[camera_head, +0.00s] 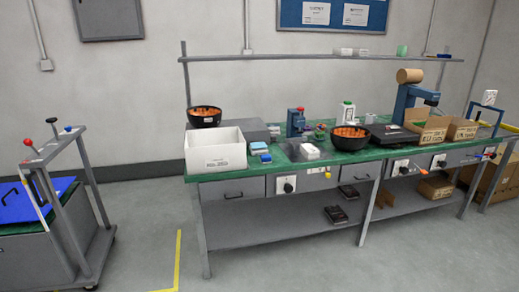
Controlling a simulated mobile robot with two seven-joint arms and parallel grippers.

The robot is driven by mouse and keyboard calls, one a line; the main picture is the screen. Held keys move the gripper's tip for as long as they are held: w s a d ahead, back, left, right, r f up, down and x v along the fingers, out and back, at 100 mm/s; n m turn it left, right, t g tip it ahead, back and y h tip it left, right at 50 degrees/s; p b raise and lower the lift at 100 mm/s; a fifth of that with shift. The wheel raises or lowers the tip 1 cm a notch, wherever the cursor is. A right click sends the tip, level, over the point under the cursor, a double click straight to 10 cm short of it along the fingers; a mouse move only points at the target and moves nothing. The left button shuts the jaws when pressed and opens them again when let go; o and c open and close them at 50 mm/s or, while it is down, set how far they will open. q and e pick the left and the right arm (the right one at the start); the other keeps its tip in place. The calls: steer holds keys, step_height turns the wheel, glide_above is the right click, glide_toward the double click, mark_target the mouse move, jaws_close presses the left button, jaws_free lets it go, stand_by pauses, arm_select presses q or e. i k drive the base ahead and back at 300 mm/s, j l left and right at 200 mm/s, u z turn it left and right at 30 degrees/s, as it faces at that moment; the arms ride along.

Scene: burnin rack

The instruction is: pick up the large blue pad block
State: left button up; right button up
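Two small blue blocks lie on the green-topped workbench just right of the white box. The larger-looking blue block (259,148) is behind, and a smaller blue block (266,158) is in front of it. I cannot tell for sure that the larger one is the pad block. A flat, wide blue panel (20,204) lies on the grey cart at the left. Neither of my grippers is in view.
The white box (216,158) stands at the bench's left end, beside a grey case. Black bowls of orange parts (349,138), a blue press (296,122) and cardboard boxes (426,129) crowd the bench (330,157). The wheeled cart (78,232) stands left. Floor between is clear.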

mark_target(264, 158)
steer(key=i+l+u, duration=0.1)
steer(key=i, duration=0.35)
steer(key=i+l, duration=0.3)
steer(key=i, duration=0.15)
steer(key=i+l+u, duration=0.15)
steer(key=i, duration=0.3)
steer(key=i+l, duration=0.35)
steer(key=i+j+u, duration=0.05)
steer(key=i, duration=0.05)
